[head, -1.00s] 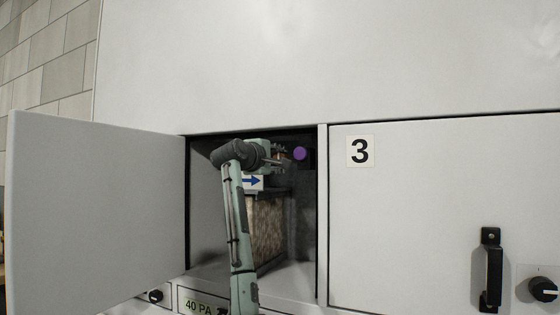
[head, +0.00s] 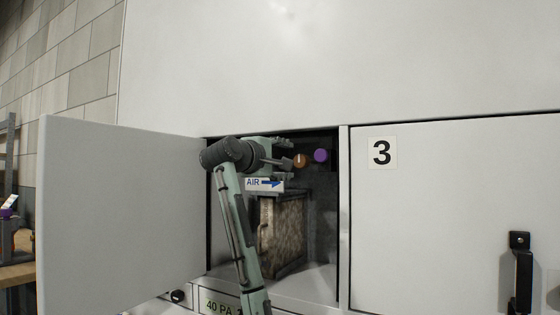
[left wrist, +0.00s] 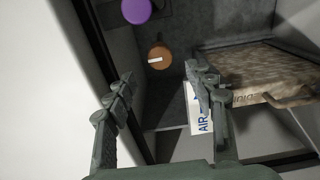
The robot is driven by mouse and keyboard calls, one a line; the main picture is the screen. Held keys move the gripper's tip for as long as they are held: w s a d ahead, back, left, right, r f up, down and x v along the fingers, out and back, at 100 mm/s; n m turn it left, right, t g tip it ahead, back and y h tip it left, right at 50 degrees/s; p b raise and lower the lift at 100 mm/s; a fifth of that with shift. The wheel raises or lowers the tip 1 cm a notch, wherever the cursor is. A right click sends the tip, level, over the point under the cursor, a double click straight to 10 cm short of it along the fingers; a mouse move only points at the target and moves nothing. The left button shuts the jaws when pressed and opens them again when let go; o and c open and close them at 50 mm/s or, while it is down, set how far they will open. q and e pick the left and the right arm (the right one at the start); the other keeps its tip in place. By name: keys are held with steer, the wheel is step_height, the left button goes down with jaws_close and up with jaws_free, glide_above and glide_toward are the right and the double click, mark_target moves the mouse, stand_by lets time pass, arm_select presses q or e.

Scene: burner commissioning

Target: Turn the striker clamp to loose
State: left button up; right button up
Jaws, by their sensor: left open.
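An orange round knob (head: 300,161) with a white pointer bar sits on the inner wall of the open compartment. It also shows in the left wrist view (left wrist: 158,57), just beyond the fingertips. A purple round knob (head: 320,156) is beside it, and shows at the top of the left wrist view (left wrist: 136,11). No label tells which knob is the striker clamp. My left gripper (head: 286,155) reaches into the compartment's upper part. In the left wrist view its fingers (left wrist: 160,82) are apart and empty, with the orange knob ahead between them. My right gripper is not in view.
The compartment door (head: 125,215) stands open at the left. A framed filter (head: 282,232) with an AIR arrow label (head: 264,184) stands inside, close to my gripper. Closed door 3 (head: 430,220) is at the right.

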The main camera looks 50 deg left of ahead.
arm_select(q)
steer(key=v, duration=0.3)
stand_by(0.6)
